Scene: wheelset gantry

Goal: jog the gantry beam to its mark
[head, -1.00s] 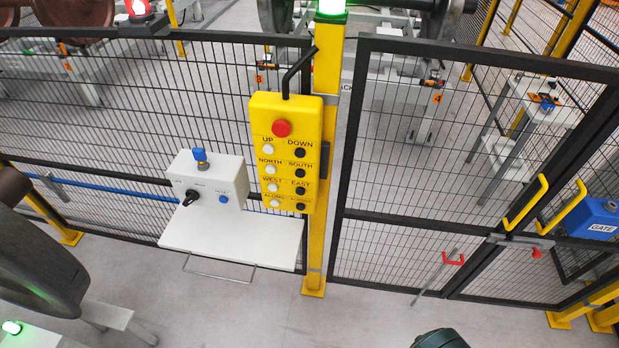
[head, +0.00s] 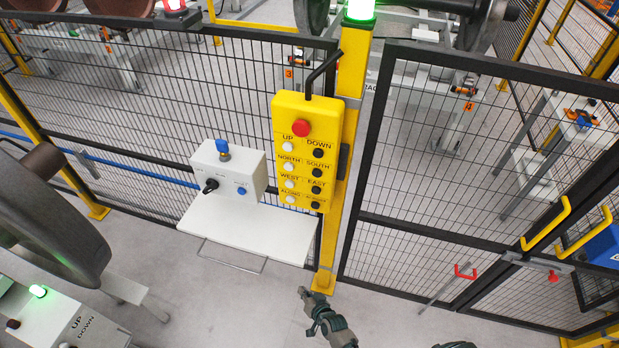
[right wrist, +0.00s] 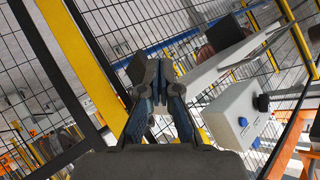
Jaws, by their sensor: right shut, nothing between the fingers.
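The yellow pendant (head: 281,135) hangs on the yellow post, with a red button (head: 301,128) on top and paired white and black buttons below. Readable labels are UP, DOWN, NORTH, SOUTH, WEST, EAST and ALONG; the last black button's label is hard to read. My right gripper (head: 304,293) is low in the head view, below the pendant and right of the white shelf, touching no button. In the right wrist view its fingers (right wrist: 158,75) are shut and empty. My left gripper is not in view. I cannot identify the gantry beam or its mark.
A grey control box (head: 229,172) with a blue key stands on the white shelf (head: 250,232). Black mesh fencing and a gate with yellow handles (head: 545,222) stand behind. A wheel (head: 45,225) and an UP/DOWN box (head: 60,315) are at left. Grey floor is clear in front.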

